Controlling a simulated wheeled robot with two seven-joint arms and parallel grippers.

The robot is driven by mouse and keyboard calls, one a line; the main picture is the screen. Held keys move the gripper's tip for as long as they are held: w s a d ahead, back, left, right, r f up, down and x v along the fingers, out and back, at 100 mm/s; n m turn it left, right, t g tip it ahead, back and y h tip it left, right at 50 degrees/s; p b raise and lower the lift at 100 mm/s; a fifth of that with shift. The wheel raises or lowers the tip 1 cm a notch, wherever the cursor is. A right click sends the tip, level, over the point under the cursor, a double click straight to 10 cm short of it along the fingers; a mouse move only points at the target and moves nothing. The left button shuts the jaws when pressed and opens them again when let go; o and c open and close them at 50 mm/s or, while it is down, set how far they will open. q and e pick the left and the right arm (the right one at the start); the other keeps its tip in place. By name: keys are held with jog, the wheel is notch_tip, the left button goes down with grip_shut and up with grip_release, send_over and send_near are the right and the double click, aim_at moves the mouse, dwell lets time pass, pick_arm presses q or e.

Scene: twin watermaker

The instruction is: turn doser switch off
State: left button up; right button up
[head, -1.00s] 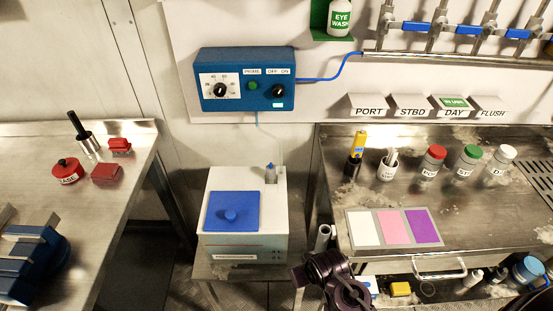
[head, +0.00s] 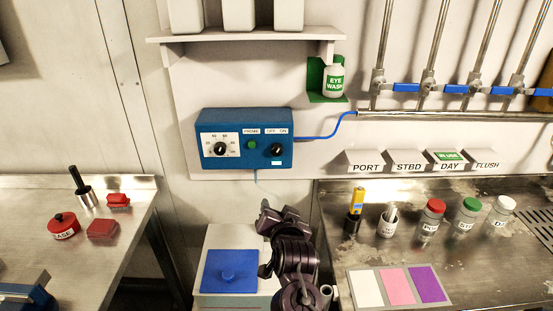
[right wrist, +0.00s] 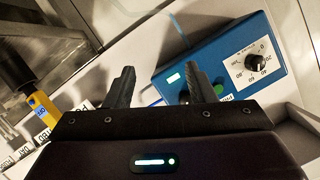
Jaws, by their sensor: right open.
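The blue doser box (head: 244,138) is on the wall in the head view. Its black OFF/ON switch (head: 277,149) is at the box's right, under the labels; its setting is too small to tell. In the right wrist view the doser box (right wrist: 245,62) is beyond my fingers, and the switch is mostly hidden behind the right-hand finger. My right gripper (right wrist: 160,82) is open and empty, apart from the box. In the head view my right gripper (head: 268,222) is below the box, in front of the white unit. My left gripper is not in view.
A dial (head: 220,149) and a green button (head: 252,145) share the box face. A blue hose (head: 325,136) leaves its right side. A shelf (head: 245,36) is above, the eye wash bottle (head: 334,80) at upper right. A blue-lidded white unit (head: 215,245) stands below.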

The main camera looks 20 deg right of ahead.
aim_at(277, 153)
jog(key=w+r+m+t+h, duration=0.3)
jog(key=w+r+m+h, duration=0.1)
jog(key=r, duration=0.5)
jog(key=x, duration=0.2)
jog(key=p+x, duration=0.1)
jog(key=x, duration=0.2)
jog(key=p+x, duration=0.1)
jog(key=x, duration=0.1)
jog(key=shift+w+d+f, duration=0.25)
jog(key=shift+d+f, duration=0.1)
jog(key=shift+d, duration=0.1)
jog(key=c, duration=1)
